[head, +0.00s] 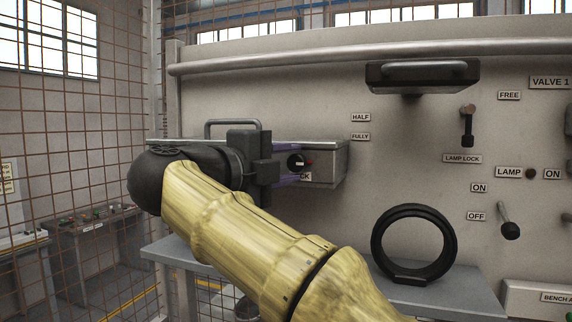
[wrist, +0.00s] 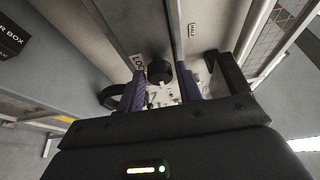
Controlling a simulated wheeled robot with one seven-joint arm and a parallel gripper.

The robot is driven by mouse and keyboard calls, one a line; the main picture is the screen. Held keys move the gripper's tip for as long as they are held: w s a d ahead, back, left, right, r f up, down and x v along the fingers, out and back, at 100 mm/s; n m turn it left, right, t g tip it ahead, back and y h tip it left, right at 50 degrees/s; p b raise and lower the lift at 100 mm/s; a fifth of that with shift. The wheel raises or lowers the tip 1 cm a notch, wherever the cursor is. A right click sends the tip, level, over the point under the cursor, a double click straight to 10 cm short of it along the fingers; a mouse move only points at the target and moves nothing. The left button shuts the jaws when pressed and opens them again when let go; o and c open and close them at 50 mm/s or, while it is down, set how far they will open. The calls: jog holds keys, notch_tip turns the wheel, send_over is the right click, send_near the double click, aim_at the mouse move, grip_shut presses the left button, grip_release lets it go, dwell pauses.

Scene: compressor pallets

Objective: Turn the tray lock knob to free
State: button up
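The tray lock knob (head: 296,161) is a small black round knob on the front of a grey tray box (head: 325,165) on the panel. A partly hidden label ending in "CK" sits just below it. In the wrist view the dark knob (wrist: 159,71) lies ahead, roughly midway between the purple fingers, beside a label (wrist: 138,62). My gripper (head: 288,167) is at the tray front with its fingers apart. In the wrist view my gripper (wrist: 160,88) is open, with nothing visibly clamped. Whether a finger touches the knob cannot be told.
A tray handle (head: 233,123) rises behind my gripper. A black ring (head: 413,245) stands on a grey shelf (head: 440,296) at lower right. A black handled unit (head: 422,76) sits above. Levers (head: 467,125) are at the right. Wire mesh fencing (head: 110,120) stands at the left.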

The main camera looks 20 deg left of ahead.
jog(key=shift+o, duration=1.1)
jog(key=shift+w, duration=0.15)
jog(key=shift+s, duration=0.2)
jog(key=v, duration=1.7)
jog(key=shift+b, duration=0.4)
jog(key=shift+s+a, duration=0.1)
